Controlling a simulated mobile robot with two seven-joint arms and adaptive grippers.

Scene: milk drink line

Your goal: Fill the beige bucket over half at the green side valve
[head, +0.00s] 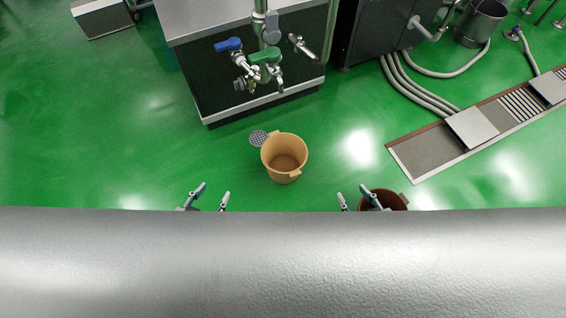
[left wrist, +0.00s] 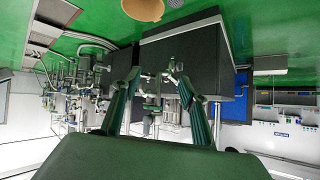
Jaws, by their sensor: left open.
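The beige bucket (head: 270,165) stands upright on the green floor in front of the steel-topped cabinet; no liquid shows inside it. The green side valve (head: 265,56) is on the upright pipe at the cabinet front, above and behind the bucket. No stream shows at its spout. My left gripper (head: 213,191) is open and empty, left of the bucket and nearer to me. My right gripper (head: 354,194) has its fingers apart, right of the bucket, beside a brown bucket. The beige bucket also shows at the top of the left wrist view (left wrist: 143,9), beyond the open fingers.
A blue-handled valve (head: 228,44) sits left of the green one. A round perforated drain (head: 258,138) lies beside the bucket. The brown bucket (head: 397,199) is partly hidden. A floor channel (head: 430,155) and hoses (head: 415,90) lie to the right. Floor at left is clear.

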